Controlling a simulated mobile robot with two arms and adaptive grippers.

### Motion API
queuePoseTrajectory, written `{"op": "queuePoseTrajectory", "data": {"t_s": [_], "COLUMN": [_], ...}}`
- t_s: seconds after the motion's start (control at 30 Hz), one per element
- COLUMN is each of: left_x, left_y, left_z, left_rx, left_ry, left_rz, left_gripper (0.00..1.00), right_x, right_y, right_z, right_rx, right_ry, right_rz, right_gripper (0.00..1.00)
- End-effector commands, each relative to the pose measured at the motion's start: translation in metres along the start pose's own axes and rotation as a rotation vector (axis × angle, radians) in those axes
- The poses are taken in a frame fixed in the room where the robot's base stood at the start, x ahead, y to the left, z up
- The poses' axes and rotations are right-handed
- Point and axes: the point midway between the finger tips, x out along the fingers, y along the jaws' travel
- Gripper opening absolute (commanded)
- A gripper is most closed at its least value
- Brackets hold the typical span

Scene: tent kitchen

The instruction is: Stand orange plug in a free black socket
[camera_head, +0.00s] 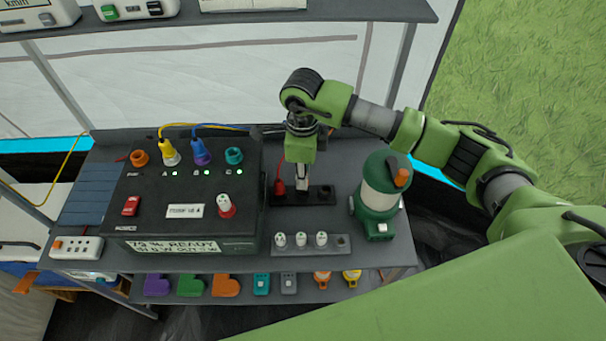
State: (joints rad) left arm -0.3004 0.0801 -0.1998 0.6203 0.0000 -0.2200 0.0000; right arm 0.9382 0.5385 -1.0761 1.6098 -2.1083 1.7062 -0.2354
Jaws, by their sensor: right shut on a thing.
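My right gripper (303,178) points down over the middle of a black socket strip (290,203) on the table. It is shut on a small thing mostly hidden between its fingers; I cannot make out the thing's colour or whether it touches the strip. A red plug (279,184) stands at the strip's left end, with its cable rising behind. The right end of the strip shows an empty socket (325,190). An orange plug-like item (322,279) hangs at the lower shelf; I cannot tell whether it is a plug. My left gripper is not in view.
A black power box (185,235) with coloured plugs stands left of the strip. A grey strip (290,250) with several white plugs lies in front. A green and white lantern (379,195) stands close on the right. An upper shelf (250,19) crosses behind.

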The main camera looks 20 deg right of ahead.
Motion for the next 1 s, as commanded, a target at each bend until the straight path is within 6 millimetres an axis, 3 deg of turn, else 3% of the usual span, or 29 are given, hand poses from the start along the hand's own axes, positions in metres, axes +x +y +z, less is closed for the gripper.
{"op": "queuePoseTrajectory", "data": {"t_s": [1.0], "left_x": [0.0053], "left_y": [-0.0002], "left_z": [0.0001], "left_rx": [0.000], "left_ry": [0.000], "left_rz": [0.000], "left_gripper": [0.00], "right_x": [0.0000], "right_y": [-0.0003], "right_z": [-0.0001], "right_rx": [0.000], "right_ry": [0.000], "right_rz": [0.003], "right_gripper": [0.00]}}
